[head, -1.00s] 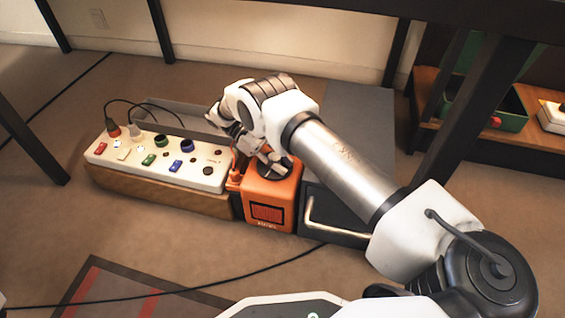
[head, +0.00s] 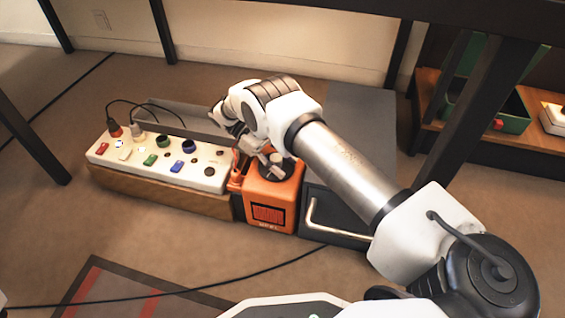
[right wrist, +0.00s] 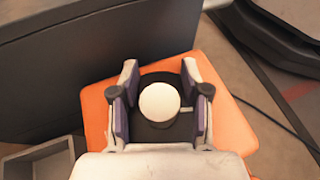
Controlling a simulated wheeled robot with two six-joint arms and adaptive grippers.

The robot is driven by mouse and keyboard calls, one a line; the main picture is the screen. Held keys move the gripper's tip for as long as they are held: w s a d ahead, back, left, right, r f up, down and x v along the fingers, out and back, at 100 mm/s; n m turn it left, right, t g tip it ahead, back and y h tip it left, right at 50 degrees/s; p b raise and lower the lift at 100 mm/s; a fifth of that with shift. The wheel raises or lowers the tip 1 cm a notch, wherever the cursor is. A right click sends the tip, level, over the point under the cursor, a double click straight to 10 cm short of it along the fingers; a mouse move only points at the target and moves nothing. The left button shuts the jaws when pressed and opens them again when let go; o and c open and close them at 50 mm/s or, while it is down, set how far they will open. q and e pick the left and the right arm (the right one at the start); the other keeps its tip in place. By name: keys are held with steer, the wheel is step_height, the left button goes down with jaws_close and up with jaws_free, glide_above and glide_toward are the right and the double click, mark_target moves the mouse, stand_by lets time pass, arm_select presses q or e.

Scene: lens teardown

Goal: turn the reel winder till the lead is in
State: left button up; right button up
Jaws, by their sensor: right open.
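The reel winder is an orange box (head: 271,200) with a dark red grille on its front and a black disc (head: 277,173) on top. In the right wrist view, a round pale knob (right wrist: 158,101) stands over the black disc (right wrist: 150,134), with a short pale bar at its right side. My right gripper (head: 268,155) is over the top of the winder. In the right wrist view my right gripper (right wrist: 160,88) is open, one finger on each side of the knob; contact cannot be made out. A black lead (head: 200,288) lies along the floor toward the winder. My left gripper is out of view.
A table leg (head: 470,120) rises beyond my right arm. The front floor is mostly clear.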

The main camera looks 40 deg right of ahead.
mark_target(283, 169)
step_height(283, 169, up, 10)
stand_by(0.4)
stand_by(0.3)
